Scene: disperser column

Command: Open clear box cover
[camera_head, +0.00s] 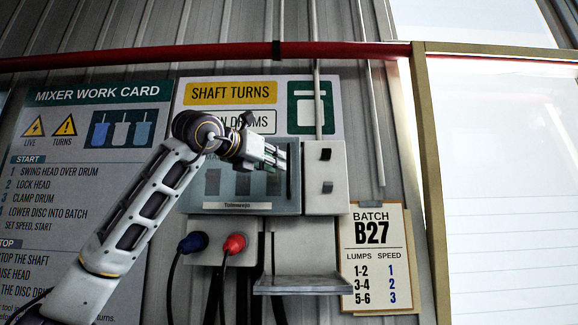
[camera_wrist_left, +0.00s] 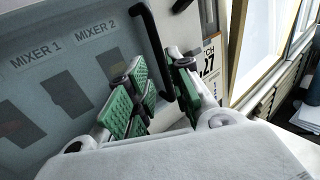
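The clear box cover (camera_head: 292,200) is on a grey wall box in the head view, left of a narrow switch box. In the left wrist view the cover (camera_wrist_left: 62,25) lies over the MIXER 1 and MIXER 2 labels and dark switch panels. Its black handle (camera_wrist_left: 152,32) runs down toward the gap between my fingers. My left gripper (camera_head: 275,157) is in front of the cover's upper right part and hides some of it. In the wrist view the green-padded fingers (camera_wrist_left: 160,95) are apart, with nothing clearly gripped. My right gripper is in neither view.
The narrow switch box (camera_head: 325,165) adjoins the cover's right side. Below are a blue plug (camera_head: 193,242), a red plug (camera_head: 235,243) with hanging cables, and a small grey shelf (camera_head: 303,284). A batch card (camera_head: 376,258) hangs at right. A red rail (camera_head: 150,57) crosses above.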

